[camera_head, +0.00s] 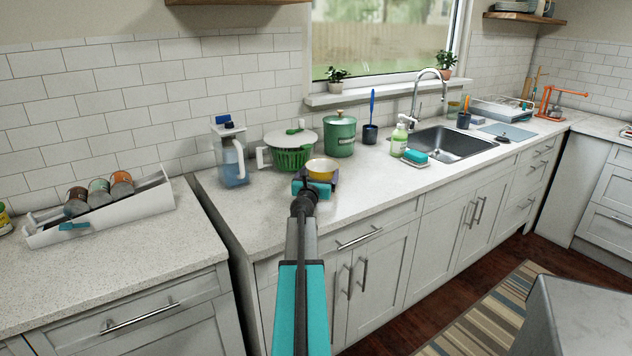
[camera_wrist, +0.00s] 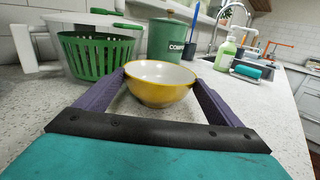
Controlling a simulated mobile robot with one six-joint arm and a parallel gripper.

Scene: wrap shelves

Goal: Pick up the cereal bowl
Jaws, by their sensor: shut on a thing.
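The cereal bowl is a yellow bowl with a white inside (camera_wrist: 160,84). In the wrist view it sits upright between the two purple fingers of my gripper (camera_wrist: 160,88), which are shut on its sides. In the head view the bowl (camera_head: 321,168) shows at the end of my arm, over the counter in front of the green basket. My gripper (camera_head: 318,180) partly hides its lower part there. I cannot tell whether the bowl still touches the counter.
A green basket with a white lid (camera_head: 291,150) and a green canister (camera_head: 340,135) stand close behind the bowl. A water pitcher (camera_head: 231,155) stands to the left. A soap bottle (camera_head: 399,140) and the sink (camera_head: 450,145) lie to the right. The counter front is clear.

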